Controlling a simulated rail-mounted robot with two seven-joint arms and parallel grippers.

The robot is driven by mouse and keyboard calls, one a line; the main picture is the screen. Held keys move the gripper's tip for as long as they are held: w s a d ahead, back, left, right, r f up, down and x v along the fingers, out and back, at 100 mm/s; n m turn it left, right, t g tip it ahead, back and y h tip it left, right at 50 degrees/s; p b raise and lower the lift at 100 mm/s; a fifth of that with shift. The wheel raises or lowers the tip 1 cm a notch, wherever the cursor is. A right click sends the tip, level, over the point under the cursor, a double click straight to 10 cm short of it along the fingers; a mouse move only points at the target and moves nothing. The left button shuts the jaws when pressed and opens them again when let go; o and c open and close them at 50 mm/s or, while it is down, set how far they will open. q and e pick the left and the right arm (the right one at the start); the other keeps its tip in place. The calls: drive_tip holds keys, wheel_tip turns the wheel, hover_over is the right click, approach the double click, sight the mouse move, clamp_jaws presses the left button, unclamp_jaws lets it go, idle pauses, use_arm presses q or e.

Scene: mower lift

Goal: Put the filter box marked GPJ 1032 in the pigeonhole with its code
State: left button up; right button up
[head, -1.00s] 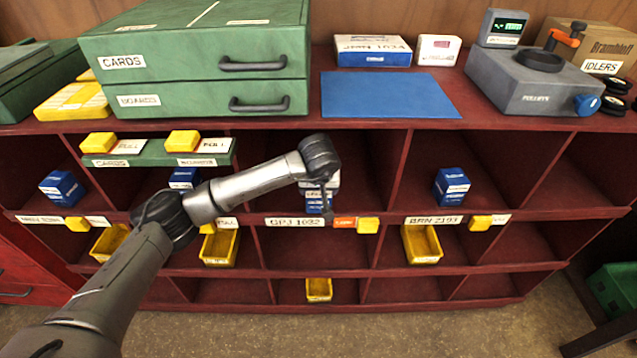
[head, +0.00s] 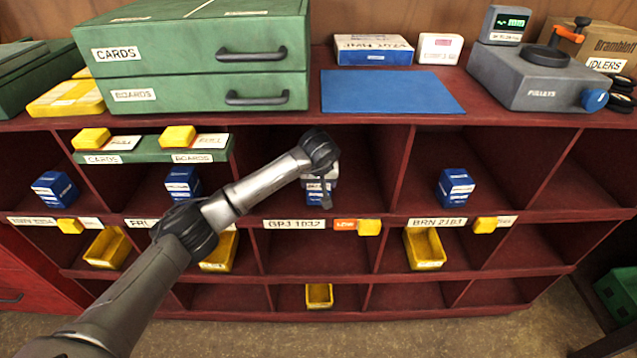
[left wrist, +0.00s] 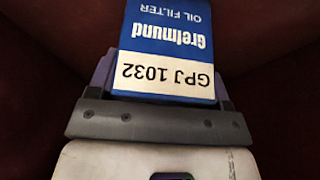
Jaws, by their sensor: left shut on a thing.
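The filter box marked GPJ 1032 (left wrist: 165,50) is blue and white and shows upside down in the left wrist view, with "Grelmund oil filter" on it. My left gripper (head: 318,183) is shut on it. In the head view the box (head: 316,195) is partly hidden behind my left wrist. It is in the upper-row pigeonhole above the label GPJ 1032 (head: 294,224). Dark red walls surround it in the wrist view. I cannot tell whether it touches the pigeonhole floor. My right gripper is not in view.
Other blue boxes stand in neighbouring pigeonholes, one above the label BRN 2103 (head: 454,188) and one at far left (head: 55,189). Yellow bins (head: 424,248) sit in the row below. A blue mat (head: 390,93) and green drawers (head: 200,95) are on top.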

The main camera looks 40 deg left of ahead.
use_arm(q)
drive_tip(key=shift+w+a+r, duration=0.1)
drive_tip(key=o, duration=1.1)
drive_tip(key=shift+r, duration=0.25)
drive_tip(key=p+v, duration=0.1)
drive_tip(key=v, duration=0.1)
drive_tip(key=shift+r, duration=0.25)
drive_tip(key=s+d+p, duration=0.3)
drive_tip(key=s+d, duration=0.5)
drive_tip(key=s, duration=0.1)
drive_tip(key=shift+s, duration=0.35)
